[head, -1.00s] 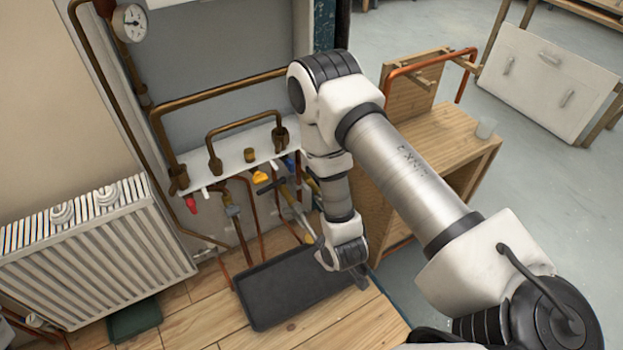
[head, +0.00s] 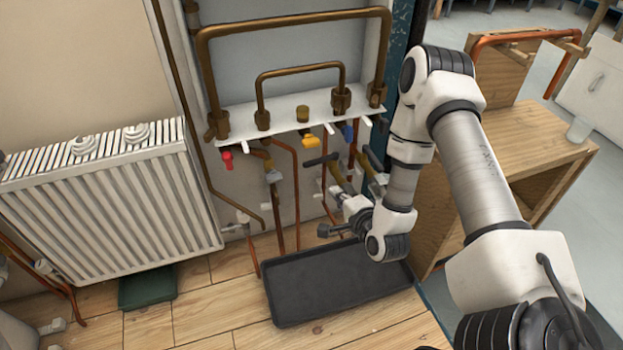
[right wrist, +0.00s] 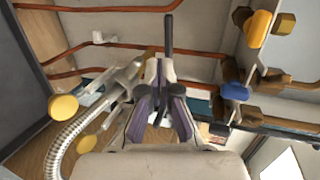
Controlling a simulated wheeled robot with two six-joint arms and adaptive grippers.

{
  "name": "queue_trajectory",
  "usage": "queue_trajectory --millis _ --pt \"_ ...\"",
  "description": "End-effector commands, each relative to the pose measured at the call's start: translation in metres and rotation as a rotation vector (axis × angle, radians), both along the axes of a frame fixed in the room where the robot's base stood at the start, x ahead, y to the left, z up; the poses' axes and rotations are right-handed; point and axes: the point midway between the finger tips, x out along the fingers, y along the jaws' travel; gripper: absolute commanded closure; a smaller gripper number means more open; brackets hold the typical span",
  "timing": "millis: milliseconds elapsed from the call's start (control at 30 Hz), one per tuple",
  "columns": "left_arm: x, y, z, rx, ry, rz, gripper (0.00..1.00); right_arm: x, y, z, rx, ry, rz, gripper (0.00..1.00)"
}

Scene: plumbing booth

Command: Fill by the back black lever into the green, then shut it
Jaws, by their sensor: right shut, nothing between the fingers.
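Two black levers show under the white shelf in the head view: one at the left (head: 320,160) and one at the right (head: 373,160), partly behind my arm. A dark green, flat container (head: 147,287) lies on the floor below the radiator. My right gripper (head: 347,201) is shut and empty, in front of the pipes below the levers. In the right wrist view my right gripper (right wrist: 160,85) shows a black lever (right wrist: 168,35) just beyond its fingertips; I cannot tell whether they touch. My left gripper is not in view.
A black tray (head: 335,284) lies on the wooden floor below my gripper. A white radiator (head: 110,205) stands at the left and a wooden bench (head: 520,150) at the right. Copper pipes and coloured caps crowd the wall. A braided hose (right wrist: 72,135) is close beside the gripper.

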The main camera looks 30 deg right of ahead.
Motion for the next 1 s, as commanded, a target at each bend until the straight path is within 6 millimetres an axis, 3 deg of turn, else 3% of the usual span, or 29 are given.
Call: queue_trajectory --millis 400,600,1000 --pt "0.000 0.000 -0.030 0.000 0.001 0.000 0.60 0.083 -0.011 -0.029 -0.004 -0.002 0.001 1.00" --pt "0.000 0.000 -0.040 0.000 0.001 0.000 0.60 0.115 -0.016 -0.028 -0.003 -0.002 0.000 1.00" --pt "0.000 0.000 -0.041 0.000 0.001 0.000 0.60 0.124 -0.017 -0.026 -0.001 0.002 -0.001 1.00"
